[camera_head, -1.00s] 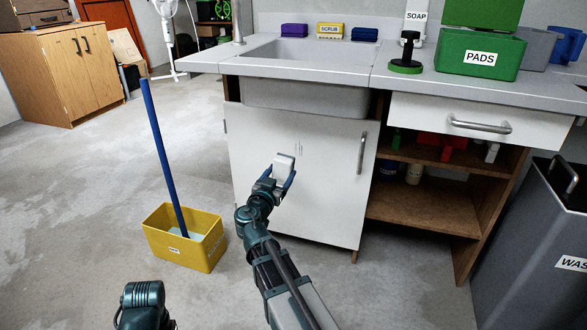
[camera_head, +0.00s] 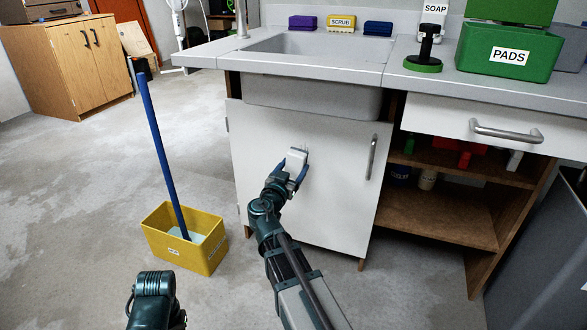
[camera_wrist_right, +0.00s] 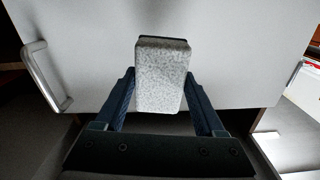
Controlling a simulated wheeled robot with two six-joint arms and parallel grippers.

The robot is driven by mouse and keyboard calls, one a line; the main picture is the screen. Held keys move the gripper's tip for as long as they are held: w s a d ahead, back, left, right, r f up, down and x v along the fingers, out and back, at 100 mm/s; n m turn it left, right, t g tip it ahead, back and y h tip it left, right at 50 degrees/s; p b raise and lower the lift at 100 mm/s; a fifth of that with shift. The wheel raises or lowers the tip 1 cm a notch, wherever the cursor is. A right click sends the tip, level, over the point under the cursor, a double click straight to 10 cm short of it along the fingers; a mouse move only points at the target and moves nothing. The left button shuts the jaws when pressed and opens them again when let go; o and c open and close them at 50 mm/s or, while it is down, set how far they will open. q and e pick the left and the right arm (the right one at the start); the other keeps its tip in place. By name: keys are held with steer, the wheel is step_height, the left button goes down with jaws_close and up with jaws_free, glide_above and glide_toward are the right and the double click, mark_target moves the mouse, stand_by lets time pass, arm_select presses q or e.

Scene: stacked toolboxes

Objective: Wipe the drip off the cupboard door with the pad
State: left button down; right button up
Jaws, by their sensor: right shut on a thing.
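The pad (camera_head: 296,157) is a small pale block. My right gripper (camera_head: 293,172) is shut on it and holds it up in front of the white cupboard door (camera_head: 335,190) under the sink. In the right wrist view the pad (camera_wrist_right: 161,75) is speckled grey and sits between the two blue fingers of my right gripper (camera_wrist_right: 160,100), with the door (camera_wrist_right: 235,45) behind. I cannot tell whether the pad touches the door. The drip is not clear now; the pad covers the spot where faint streaks showed. Of my left arm only a link shows, not its gripper.
The door handle (camera_head: 372,157) is to the right of the pad. A yellow bucket (camera_head: 185,258) with a blue-handled mop (camera_head: 160,150) stands left of the door. Open shelves (camera_head: 440,210) are at the right. A green PADS box (camera_head: 490,68) stands on the counter.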

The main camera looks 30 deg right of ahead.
steer(key=shift+x, duration=2.65)
steer(key=shift+x, duration=0.8)
steer(key=shift+a, duration=0.1)
steer(key=shift+s+d, duration=0.25)
steer(key=shift+s, duration=0.25)
steer(key=shift+w, duration=0.1)
